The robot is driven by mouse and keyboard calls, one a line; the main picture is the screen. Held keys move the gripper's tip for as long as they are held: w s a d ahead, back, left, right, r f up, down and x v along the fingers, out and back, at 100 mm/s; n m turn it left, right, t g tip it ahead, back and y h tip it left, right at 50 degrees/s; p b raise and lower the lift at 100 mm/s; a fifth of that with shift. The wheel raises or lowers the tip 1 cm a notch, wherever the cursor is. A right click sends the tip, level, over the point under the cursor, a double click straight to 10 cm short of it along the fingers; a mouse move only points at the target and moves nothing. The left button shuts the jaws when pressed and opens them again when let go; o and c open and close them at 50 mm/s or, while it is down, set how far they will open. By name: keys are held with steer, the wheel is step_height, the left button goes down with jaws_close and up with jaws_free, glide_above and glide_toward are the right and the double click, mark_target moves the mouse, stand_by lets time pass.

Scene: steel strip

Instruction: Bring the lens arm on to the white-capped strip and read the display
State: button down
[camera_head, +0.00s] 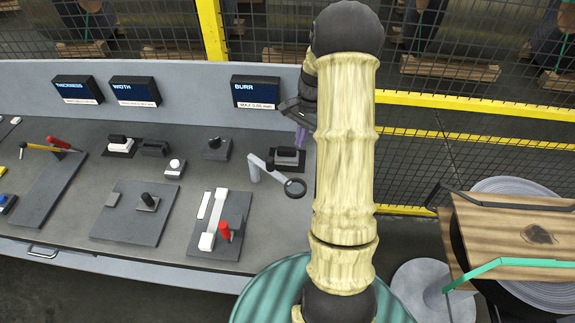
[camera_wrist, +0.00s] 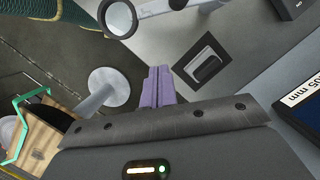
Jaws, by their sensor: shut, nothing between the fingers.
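The lens arm (camera_head: 268,168) is pale grey on a short post, with a dark-rimmed round lens (camera_head: 295,187) at its right end; the lens also shows in the wrist view (camera_wrist: 117,18). A small block with a white knob (camera_head: 175,164) stands further left. Which piece is the strip I cannot tell. The BURR display (camera_head: 255,92) shows no readable value. My gripper (camera_head: 300,138) has purple fingers, shut and empty (camera_wrist: 158,82), above the bench near the dark block.
THICKNESS (camera_head: 78,89) and WIDTH (camera_head: 135,91) displays stand along the back of the bench. A plate with white bars and a red handle (camera_head: 224,230) lies in front of the lens arm. Wire fencing is behind.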

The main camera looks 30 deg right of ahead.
steer(key=s+a+f+p, duration=0.2)
steer(key=a+f+p, duration=0.2)
steer(key=f, duration=0.4)
steer(key=shift+a+p, duration=0.4)
steer(key=shift+a, duration=0.35)
